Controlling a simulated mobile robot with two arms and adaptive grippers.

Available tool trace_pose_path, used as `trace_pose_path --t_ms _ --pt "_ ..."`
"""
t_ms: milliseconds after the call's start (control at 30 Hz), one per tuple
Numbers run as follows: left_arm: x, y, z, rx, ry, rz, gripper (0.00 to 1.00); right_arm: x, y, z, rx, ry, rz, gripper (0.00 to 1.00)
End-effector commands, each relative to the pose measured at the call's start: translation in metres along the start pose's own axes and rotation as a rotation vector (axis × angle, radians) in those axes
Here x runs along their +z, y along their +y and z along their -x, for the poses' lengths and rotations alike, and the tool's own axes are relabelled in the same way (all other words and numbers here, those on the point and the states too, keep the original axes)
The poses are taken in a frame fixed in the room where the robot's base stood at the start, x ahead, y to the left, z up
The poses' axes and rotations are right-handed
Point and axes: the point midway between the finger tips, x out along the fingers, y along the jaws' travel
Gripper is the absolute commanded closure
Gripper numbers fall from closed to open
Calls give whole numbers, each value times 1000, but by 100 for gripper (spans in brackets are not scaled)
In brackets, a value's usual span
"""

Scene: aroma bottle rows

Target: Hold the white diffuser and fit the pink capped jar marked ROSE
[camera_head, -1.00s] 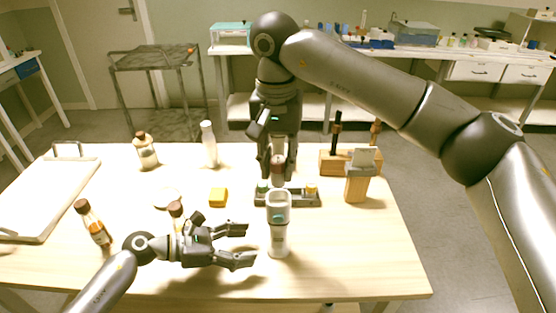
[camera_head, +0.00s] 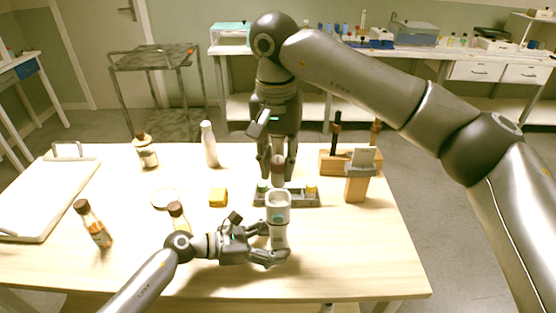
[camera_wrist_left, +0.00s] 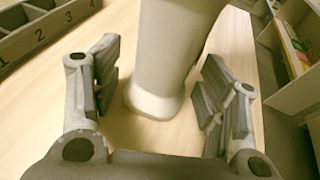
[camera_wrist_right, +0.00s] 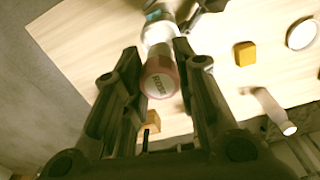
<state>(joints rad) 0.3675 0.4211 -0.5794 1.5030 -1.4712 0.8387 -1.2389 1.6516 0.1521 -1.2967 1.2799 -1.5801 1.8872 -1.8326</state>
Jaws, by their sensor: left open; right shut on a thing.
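The white diffuser (camera_head: 278,208) stands upright at the front of the table, just in front of the slotted rack. My left gripper (camera_head: 272,242) is open low at the diffuser. In the left wrist view, its two fingers stand apart on either side of the diffuser's lower body (camera_wrist_left: 165,60), with gaps showing. My right gripper (camera_head: 278,165) reaches down over the rack, shut on the pink capped jar (camera_head: 278,180). In the right wrist view, the cap (camera_wrist_right: 159,78) faces the camera, reads ROSE and sits between the fingers.
A yellow block (camera_head: 218,197), white bottle (camera_head: 209,145), amber bottles (camera_head: 94,224), white tray (camera_head: 40,198) and wooden stand (camera_head: 357,184) are around. The front right tabletop is clear.

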Motion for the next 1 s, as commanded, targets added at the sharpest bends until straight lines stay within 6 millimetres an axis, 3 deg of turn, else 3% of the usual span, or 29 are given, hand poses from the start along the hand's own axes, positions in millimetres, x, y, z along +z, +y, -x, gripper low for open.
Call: trace_pose_path --t_ms 33,200,1000 --pt "0 0 0 0 0 0 37 0 0 0 0 0 0 89" --pt "0 0 0 0 0 0 59 0 0 0 0 0 0 89" --pt "0 0 0 1 0 0 59 0 -1 -22 0 0 0 89"
